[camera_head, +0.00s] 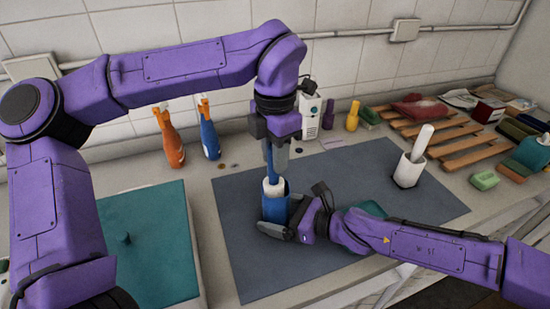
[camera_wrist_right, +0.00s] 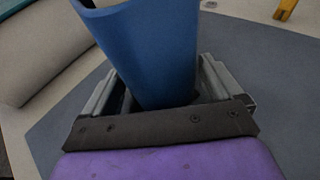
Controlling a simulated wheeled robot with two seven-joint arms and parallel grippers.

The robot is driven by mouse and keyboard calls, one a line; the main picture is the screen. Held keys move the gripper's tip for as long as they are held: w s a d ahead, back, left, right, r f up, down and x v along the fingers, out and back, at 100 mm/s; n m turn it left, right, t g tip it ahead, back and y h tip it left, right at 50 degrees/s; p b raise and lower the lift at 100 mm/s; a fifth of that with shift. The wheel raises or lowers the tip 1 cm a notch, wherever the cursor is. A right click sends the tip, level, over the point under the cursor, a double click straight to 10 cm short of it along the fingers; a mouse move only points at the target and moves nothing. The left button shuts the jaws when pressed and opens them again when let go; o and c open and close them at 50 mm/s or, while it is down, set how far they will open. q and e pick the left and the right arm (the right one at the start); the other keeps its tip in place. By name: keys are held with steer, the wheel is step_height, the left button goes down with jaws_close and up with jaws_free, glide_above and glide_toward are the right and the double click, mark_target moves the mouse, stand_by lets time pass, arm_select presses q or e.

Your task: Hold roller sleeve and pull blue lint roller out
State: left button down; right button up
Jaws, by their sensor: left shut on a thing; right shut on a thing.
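The blue lint roller (camera_head: 271,165) stands upright, with its white roller end in the mouth of the blue roller sleeve (camera_head: 275,209). My left gripper (camera_head: 277,158) is above the sleeve, pointing down, shut on the roller's handle. My right gripper (camera_head: 284,228) comes from the right and is shut on the sleeve low down, near the mat. In the right wrist view the sleeve (camera_wrist_right: 155,50) rises between the two fingers. How much of the roller is inside the sleeve is hidden.
A grey mat (camera_head: 345,185) lies under the sleeve. A white holder with a white-handled tool (camera_head: 409,171) stands at right. Orange (camera_head: 168,138) and blue (camera_head: 209,130) spray bottles stand at the back left. A wooden rack (camera_head: 440,130) and a green sponge (camera_head: 484,181) are farther right.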

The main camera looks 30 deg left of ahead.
arm_select(q)
steer(key=shift+r, duration=2.75)
arm_select(e)
steer(key=o, duration=0.7)
steer(key=v, duration=1.2)
arm_select(q)
steer(key=shift+r+p, duration=0.4)
arm_select(e)
steer(key=shift+r, duration=0.45)
arm_select(q)
step_height(320, 180, up, 6)
steer(key=p, duration=0.5)
steer(key=shift+f, duration=0.25)
arm_select(e)
step_height(320, 180, up, 5)
steer(key=shift+r, duration=0.2)
arm_select(q)
steer(key=shift+f, duration=0.1)
